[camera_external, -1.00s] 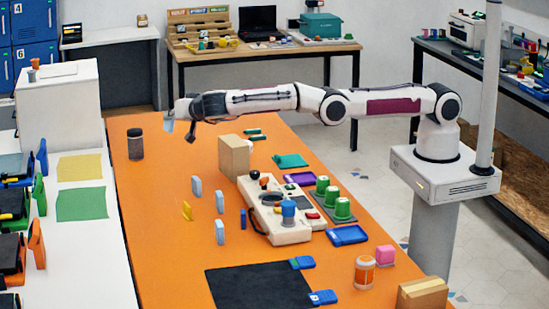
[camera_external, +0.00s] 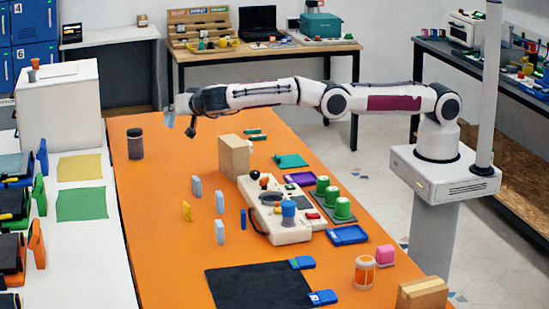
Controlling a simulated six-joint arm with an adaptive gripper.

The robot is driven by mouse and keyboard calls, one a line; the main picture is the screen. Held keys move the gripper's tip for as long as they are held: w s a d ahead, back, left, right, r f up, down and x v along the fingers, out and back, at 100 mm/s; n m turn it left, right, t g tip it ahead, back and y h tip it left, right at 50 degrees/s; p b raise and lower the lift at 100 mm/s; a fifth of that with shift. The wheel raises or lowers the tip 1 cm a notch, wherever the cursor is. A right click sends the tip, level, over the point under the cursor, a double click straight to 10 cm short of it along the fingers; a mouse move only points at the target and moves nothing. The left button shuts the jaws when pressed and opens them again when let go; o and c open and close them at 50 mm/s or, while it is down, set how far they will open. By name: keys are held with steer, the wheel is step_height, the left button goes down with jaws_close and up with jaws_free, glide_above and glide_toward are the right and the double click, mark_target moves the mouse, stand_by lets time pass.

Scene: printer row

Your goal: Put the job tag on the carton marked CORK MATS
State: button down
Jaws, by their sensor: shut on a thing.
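My gripper (camera_external: 180,115) is at the far left end of my outstretched arm, above the far part of the orange table. It is shut on a small light blue piece (camera_external: 168,122), which looks like the job tag; the fingers partly hide it. It is held in the air, apart from any carton. A plain brown carton (camera_external: 233,158) stands upright on the table, to the right of and below my gripper in the picture. Another carton (camera_external: 422,294) with a lighter band lies at the near right edge. No CORK MATS lettering can be read on either.
A dark cylinder (camera_external: 135,143) stands on the table left of my gripper. A cream control box (camera_external: 285,231) and green-topped pots (camera_external: 342,208) are at right.

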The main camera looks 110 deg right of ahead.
steer(key=shift+r, duration=0.2)
steer(key=shift+s+a+r, duration=0.1)
steer(key=shift+s+r, duration=0.05)
steer(key=shift+r, duration=0.6)
steer(key=shift+s+a+r, duration=0.1)
steer(key=shift+s+r, duration=0.25)
steer(key=shift+r, duration=0.4)
steer(key=shift+s+r+n, duration=0.8)
steer(key=shift+s+r, duration=2.15)
steer(key=shift+s, duration=1.2)
steer(key=s+f+n, duration=0.1)
steer(key=s+f, duration=0.4)
steer(key=s, duration=0.5)
steer(key=shift+s+a+f+n, duration=0.15)
steer(key=shift+a+f+n, duration=0.1)
steer(key=shift+a+n, duration=0.1)
